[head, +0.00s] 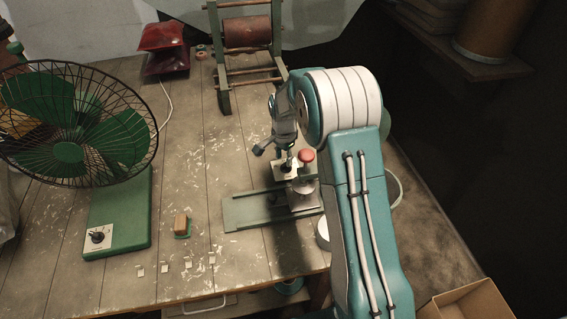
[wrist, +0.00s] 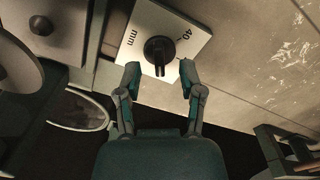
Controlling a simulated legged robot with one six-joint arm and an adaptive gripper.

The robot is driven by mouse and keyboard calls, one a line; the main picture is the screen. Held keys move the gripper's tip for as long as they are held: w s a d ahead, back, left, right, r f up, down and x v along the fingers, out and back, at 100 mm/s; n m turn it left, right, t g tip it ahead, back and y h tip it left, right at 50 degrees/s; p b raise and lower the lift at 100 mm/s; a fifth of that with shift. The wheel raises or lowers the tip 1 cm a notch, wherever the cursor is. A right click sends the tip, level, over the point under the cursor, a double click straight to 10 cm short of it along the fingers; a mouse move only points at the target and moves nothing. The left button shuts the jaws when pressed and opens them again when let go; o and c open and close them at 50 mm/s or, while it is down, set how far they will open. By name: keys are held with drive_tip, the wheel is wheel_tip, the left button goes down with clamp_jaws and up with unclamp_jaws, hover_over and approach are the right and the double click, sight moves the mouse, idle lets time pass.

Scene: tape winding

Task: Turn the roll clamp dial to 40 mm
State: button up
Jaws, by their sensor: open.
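The roll clamp dial (wrist: 159,50) is a round black knob with a raised grip bar, on a white plate (wrist: 190,22) printed "40" and "mm". The bar runs toward my gripper in the wrist view; which end is the pointer I cannot tell. My gripper (wrist: 160,69) is open, its two fingertips apart on either side of the bar's near end, holding nothing. In the head view my gripper (head: 273,158) is over the green clamp base (head: 245,212), near the white dial plate (head: 283,172). A red knob (head: 306,155) stands just right of the plate.
A caged green fan (head: 75,125) with its own dial (head: 97,237) stands at the left. A brown block (head: 181,223) and several small pale squares lie in front. A wooden frame with a roll (head: 246,31) stands behind.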

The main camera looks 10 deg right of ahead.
drive_tip(key=shift+f, duration=1.45)
clamp_jaws()
drive_tip(key=shift+n, duration=0.3)
drive_tip(key=n, duration=0.4)
drive_tip(key=shift+s+d, duration=0.1)
drive_tip(key=shift+d, duration=0.05)
drive_tip(key=n, duration=0.5)
drive_tip(key=shift+d+n, duration=0.15)
drive_tip(key=shift+n, duration=0.25)
drive_tip(key=shift+r, duration=0.1)
